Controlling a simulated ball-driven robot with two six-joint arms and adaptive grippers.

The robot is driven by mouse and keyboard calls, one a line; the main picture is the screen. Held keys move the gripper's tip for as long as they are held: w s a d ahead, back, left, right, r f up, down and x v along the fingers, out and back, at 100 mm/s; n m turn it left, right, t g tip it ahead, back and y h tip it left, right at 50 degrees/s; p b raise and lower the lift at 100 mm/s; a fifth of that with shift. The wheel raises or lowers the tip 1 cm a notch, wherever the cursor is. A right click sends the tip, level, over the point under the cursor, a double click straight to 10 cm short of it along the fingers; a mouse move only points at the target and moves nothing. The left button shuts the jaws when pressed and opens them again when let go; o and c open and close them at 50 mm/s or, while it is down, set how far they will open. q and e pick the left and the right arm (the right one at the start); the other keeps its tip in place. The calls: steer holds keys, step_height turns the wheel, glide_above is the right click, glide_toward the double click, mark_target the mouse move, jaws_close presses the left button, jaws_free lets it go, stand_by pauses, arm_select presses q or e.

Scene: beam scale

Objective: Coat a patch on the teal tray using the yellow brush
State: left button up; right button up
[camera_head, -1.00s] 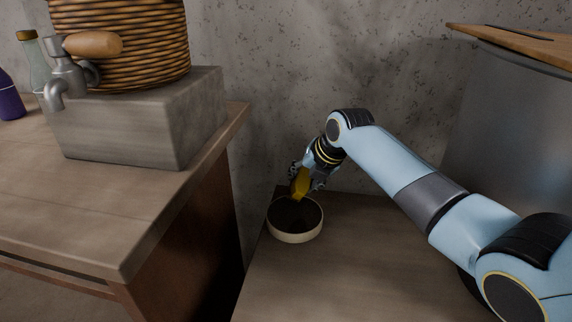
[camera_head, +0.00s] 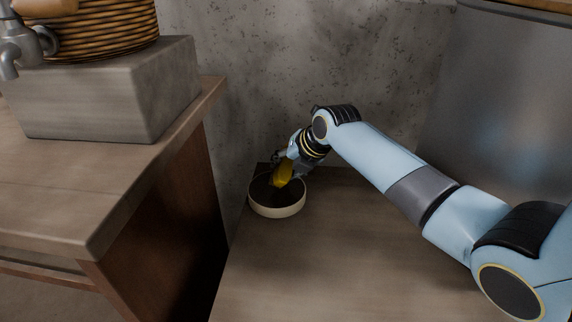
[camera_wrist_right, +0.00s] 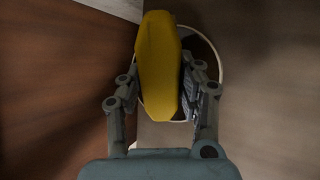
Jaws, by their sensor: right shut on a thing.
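The yellow brush (camera_head: 283,172) is in my right gripper (camera_head: 289,161), which is shut on it. The brush points down into a round, cream-rimmed bowl (camera_head: 277,211) with a dark inside. In the right wrist view the brush (camera_wrist_right: 158,62) lies between the two fingers of the gripper (camera_wrist_right: 160,95) and covers much of the bowl (camera_wrist_right: 213,60). I cannot tell whether the brush tip touches the bowl's contents. The teal tray is not in view. My left gripper is not in view.
The bowl stands near the back left edge of a wooden surface (camera_head: 330,270), mostly clear in front. To the left, a wooden table (camera_head: 100,185) carries a grey stone block (camera_head: 105,95) with a wicker-wrapped vessel (camera_head: 100,35) and metal tap. A concrete wall (camera_head: 290,60) closes the back.

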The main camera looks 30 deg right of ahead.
mark_target(286, 160)
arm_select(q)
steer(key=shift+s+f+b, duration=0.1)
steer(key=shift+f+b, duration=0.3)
arm_select(e)
steer(key=shift+f, duration=0.55)
stand_by(0.5)
step_height(286, 160, up, 7)
steer(key=p, duration=0.6)
steer(key=shift+r, duration=0.1)
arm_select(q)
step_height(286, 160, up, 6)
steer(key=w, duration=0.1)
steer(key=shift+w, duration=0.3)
